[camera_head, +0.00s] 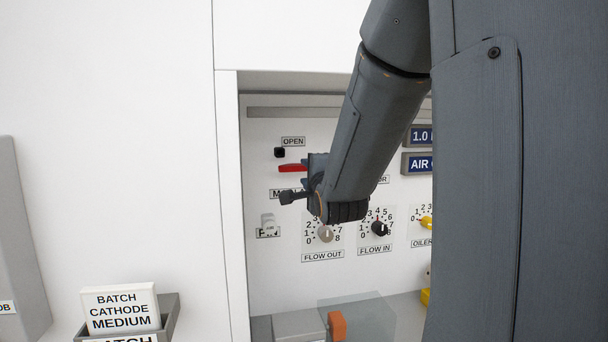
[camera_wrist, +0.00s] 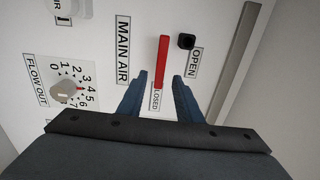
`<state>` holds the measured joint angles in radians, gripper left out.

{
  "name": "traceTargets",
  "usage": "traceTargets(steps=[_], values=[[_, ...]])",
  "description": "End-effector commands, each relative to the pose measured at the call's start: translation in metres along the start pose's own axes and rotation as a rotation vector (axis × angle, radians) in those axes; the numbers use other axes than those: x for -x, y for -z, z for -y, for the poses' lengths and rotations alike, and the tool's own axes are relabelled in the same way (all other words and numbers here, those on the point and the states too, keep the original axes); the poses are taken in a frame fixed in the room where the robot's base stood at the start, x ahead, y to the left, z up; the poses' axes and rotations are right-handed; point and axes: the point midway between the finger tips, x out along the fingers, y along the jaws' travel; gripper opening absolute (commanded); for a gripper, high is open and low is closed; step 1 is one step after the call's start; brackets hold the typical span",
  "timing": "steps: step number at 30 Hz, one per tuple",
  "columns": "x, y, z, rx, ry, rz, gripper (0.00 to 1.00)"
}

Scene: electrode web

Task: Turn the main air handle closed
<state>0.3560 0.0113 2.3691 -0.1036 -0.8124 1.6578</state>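The main air handle is a red bar (camera_head: 292,168) lying level on the white panel, between the "OPEN" label (camera_head: 293,141) above and the mostly hidden "MAIN AIR" label (camera_head: 281,193) below. In the wrist view the red handle (camera_wrist: 161,62) runs up the picture, its lower end by a partly hidden "CLOSED" label (camera_wrist: 157,99). My gripper (camera_head: 306,171) is at the right end of the handle. In the wrist view my gripper (camera_wrist: 160,77) is open, with one finger on each side of the handle's lower part. I see gaps beside the bar; contact cannot be told.
A black peg (camera_head: 279,152) sits by the "OPEN" label. Below are the flow out dial (camera_head: 325,233), the black flow in dial (camera_head: 379,228) and a yellow oiler knob (camera_head: 427,222). The panel is recessed behind a white left edge (camera_head: 231,200). My arm hides the right side.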

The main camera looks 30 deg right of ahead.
Motion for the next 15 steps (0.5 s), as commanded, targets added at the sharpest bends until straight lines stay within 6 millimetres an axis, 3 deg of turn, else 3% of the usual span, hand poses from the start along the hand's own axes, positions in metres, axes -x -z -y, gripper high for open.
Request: traceTargets(steps=[6, 15], values=[[0.0132, 0.0001, -0.0003, -0.001, 0.0, 0.0, 0.32], [0.014, -0.0001, -0.0004, 0.0, -0.001, 0.0, 0.32]])
